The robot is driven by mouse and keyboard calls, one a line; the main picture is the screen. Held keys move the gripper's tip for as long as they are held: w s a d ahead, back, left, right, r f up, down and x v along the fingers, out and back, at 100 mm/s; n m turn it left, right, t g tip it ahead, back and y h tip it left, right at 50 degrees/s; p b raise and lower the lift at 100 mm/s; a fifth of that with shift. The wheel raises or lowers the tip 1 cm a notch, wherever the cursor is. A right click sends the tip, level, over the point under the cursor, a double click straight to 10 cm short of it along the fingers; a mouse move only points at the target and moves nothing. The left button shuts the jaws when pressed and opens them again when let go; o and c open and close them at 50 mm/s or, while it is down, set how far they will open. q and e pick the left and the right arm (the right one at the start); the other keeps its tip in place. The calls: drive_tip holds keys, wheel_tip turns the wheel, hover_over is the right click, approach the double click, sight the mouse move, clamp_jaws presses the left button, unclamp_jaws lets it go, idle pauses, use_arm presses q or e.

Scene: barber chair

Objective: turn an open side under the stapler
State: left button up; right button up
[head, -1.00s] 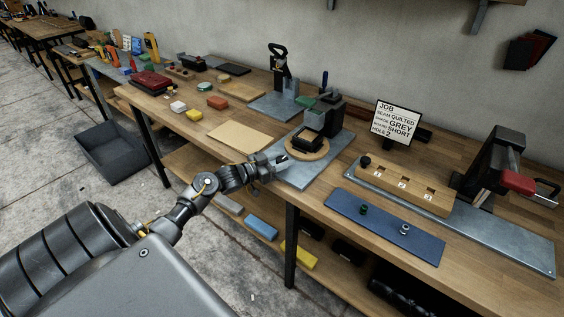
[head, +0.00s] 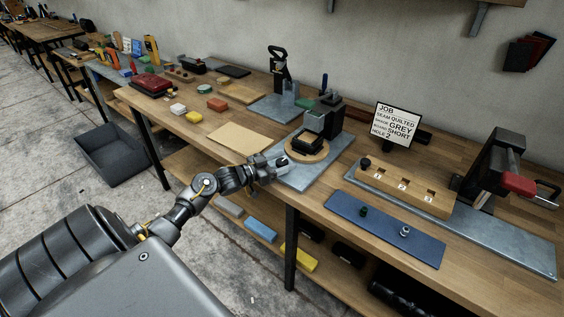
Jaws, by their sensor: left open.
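A dark stapler-like press (head: 327,112) stands on a grey metal plate (head: 318,167) on the workbench. In front of it, a round wooden turntable (head: 297,157) carries a dark square piece (head: 306,146) with a raised rim. The piece sits close to the front of the press; I cannot tell which of its sides are open. My left gripper (head: 279,163) is open at the left front edge of the turntable, and I cannot tell whether it touches it. My right gripper is not in view.
A job card (head: 396,123) stands at the back. A blue mat (head: 385,228) and a wooden hole block (head: 405,188) lie to the right. A tan sheet (head: 238,138) lies to the left. Another press (head: 280,70) stands behind, and a red-handled clamp (head: 516,183) at far right.

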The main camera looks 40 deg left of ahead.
use_arm(q)
drive_tip(key=b+v, duration=0.1)
drive_tip(key=v, duration=0.9)
drive_tip(key=shift+s+a+b, duration=0.15)
drive_tip(key=shift+s+b, duration=0.15)
